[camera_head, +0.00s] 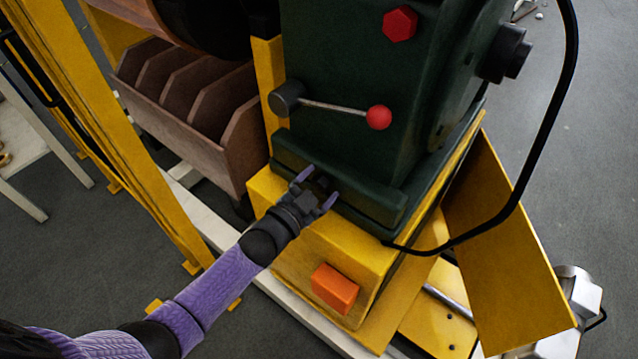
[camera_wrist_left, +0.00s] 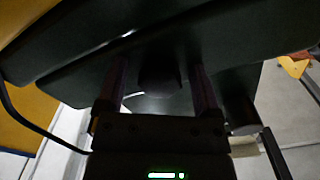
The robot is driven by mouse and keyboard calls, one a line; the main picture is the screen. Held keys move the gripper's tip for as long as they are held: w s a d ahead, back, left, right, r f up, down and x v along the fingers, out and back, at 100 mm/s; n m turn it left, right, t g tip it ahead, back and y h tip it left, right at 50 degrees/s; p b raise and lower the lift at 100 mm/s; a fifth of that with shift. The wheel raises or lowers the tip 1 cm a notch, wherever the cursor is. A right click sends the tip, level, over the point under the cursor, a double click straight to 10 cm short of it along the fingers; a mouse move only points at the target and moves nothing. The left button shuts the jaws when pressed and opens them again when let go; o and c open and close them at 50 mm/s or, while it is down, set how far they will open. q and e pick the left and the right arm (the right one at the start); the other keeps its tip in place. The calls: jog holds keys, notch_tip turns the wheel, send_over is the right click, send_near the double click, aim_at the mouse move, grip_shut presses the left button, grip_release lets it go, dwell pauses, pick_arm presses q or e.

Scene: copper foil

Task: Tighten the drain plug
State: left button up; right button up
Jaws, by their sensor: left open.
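The dark green gearbox housing (camera_head: 340,70) stands on a yellow base (camera_head: 325,245). My left gripper (camera_head: 318,186) is at the housing's lower front edge, with its two purple fingers apart. In the left wrist view, a dark, blocky knob (camera_wrist_left: 160,72), which looks like the drain plug, sticks out from the housing between the open fingers (camera_wrist_left: 160,88). The view is very dark, and I cannot tell whether either finger touches it. In the head view the plug is hard to make out against the housing. My right gripper is not in view.
A lever with a red ball (camera_head: 378,117) and a red hexagonal cap (camera_head: 400,23) are on the housing above. An orange block (camera_head: 335,288) is on the yellow base. A black cable (camera_head: 530,165) loops at the right. A brown compartmented bin (camera_head: 185,130) stands left.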

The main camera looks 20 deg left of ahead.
pick_arm(q)
jog(key=shift+s+a, duration=0.15)
jog(key=shift+s, duration=0.2)
jog(key=p+v, duration=0.3)
jog(key=v, duration=0.6)
